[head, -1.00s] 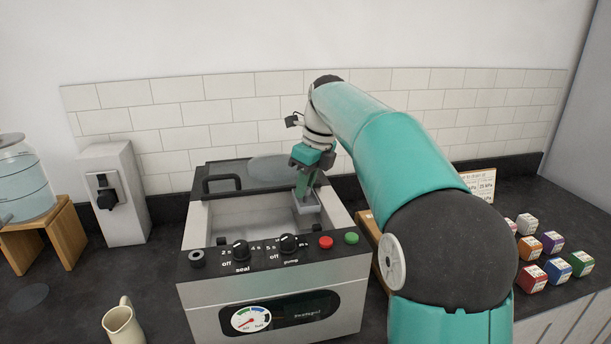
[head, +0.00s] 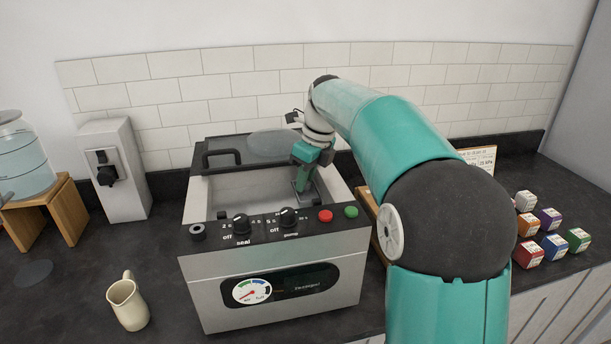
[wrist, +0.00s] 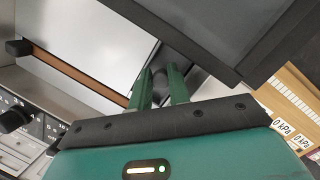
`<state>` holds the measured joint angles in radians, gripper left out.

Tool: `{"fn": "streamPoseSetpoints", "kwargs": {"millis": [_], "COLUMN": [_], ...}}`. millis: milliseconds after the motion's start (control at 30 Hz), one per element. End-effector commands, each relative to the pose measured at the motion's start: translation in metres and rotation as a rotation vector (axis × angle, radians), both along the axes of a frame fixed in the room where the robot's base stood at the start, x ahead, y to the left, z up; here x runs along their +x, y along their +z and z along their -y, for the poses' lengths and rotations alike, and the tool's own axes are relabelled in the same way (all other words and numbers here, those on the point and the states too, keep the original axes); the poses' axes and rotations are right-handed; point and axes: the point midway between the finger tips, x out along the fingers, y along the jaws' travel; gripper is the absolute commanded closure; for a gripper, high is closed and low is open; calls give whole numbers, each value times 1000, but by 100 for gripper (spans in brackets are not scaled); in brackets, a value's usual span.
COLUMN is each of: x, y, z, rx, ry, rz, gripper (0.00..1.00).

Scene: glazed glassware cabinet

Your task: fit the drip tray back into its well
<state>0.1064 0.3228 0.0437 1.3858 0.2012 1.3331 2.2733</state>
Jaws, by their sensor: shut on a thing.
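The drip tray (head: 312,194) is a small grey piece at the right side of the open chamber of the vacuum sealing machine (head: 270,260). My gripper (head: 303,189) points down into that chamber with its green fingers shut on the tray. In the wrist view, my gripper (wrist: 160,88) shows two close fingers, and a little grey metal shows beyond them. The fingers hide much of the tray. I cannot tell whether it is seated in its well, which I cannot make out.
The raised dark lid (head: 255,150) stands behind the chamber. A control panel with knobs (head: 240,224) runs along the front. A cream jug (head: 128,305) stands at front left. Coloured blocks (head: 553,245) and a card (head: 480,160) are at right.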

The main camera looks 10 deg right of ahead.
Motion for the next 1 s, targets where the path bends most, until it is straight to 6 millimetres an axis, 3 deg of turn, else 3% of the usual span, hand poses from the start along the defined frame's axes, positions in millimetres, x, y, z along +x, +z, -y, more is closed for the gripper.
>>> {"fn": "streamPoseSetpoints", "kwargs": {"millis": [300,333,433,1000], "x": [0,0,0,0], "y": [0,0,0,-1], "z": [0,0,0,4], "rx": [0,0,0,-4], "ry": [0,0,0,-6], "rz": [0,0,0,0], "gripper": [100,76,56,55]}}
